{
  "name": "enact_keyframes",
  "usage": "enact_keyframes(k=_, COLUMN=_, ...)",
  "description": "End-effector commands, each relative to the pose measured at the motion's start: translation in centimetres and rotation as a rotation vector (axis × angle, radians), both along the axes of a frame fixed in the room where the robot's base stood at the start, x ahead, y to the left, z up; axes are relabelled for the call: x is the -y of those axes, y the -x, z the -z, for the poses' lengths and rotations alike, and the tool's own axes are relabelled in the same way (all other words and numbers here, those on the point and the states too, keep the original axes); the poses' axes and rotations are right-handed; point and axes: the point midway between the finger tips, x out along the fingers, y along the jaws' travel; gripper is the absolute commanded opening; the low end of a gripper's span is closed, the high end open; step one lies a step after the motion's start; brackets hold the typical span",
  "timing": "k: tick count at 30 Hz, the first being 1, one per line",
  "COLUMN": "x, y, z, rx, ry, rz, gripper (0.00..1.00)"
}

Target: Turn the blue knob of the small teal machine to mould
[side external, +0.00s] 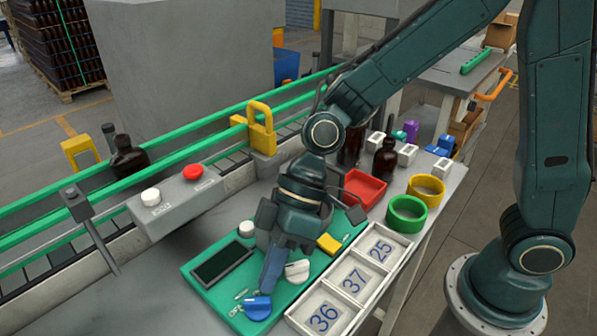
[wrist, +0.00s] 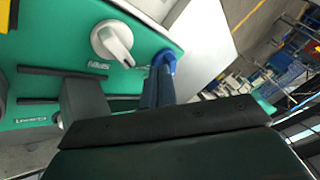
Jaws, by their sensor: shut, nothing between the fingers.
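The small teal machine (side external: 208,288) lies flat on the work table, with a dark screen, a white knob (side external: 297,271) and a blue knob (side external: 257,308) at its front edge. My gripper (side external: 268,287) points down with its fingers together, just behind the blue knob. In the wrist view my fingers (wrist: 158,85) reach up to the blue knob (wrist: 166,60) and hide part of it. I cannot tell whether they touch it. The white knob also shows in the wrist view (wrist: 114,43), left of the fingers. The labels around the blue knob are too small to read.
A white tray with number cards (side external: 352,281) stands right of the machine. A yellow switch (side external: 328,243) and white button (side external: 247,229) sit on the machine. A red tray (side external: 364,188), a green ring (side external: 407,217) and brown bottles stand behind. A conveyor (side external: 60,240) runs along the left.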

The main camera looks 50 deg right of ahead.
Motion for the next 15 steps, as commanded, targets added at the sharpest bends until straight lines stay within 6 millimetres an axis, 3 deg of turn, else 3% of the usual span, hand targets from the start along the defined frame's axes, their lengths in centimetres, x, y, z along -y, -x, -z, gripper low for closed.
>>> enact_keyframes(k=15, x=-0.22, y=0.43, z=-0.03, rx=0.0, ry=-0.001, rz=0.0, gripper=0.0)
